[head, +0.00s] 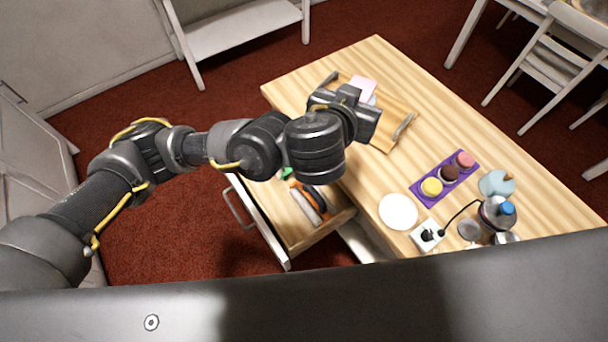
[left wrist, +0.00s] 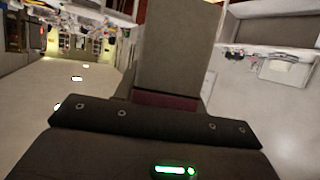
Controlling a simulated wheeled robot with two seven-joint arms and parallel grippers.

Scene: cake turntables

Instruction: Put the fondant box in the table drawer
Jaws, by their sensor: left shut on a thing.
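The fondant box appears to be the pale pink and white box (head: 364,86) at my left gripper, over the far-left part of the table. My left gripper (head: 352,97) is shut on it; the arm and gripper hide part of the box and the exact grip. In the left wrist view a plain grey block (left wrist: 178,45) with a maroon strip fills the middle; I cannot tell whether it is the box. The table drawer (head: 286,235) is pulled open at the table's left side, below my forearm. It holds several items, partly hidden by the arm. My right gripper is not in view.
A wooden tray (head: 400,112) with metal handles lies beneath my left gripper on the table (head: 440,127). A purple tray (head: 418,188) of cakes, a white plate (head: 398,211), a socket block (head: 428,234) and a blue-capped bottle (head: 507,209) stand toward the near right.

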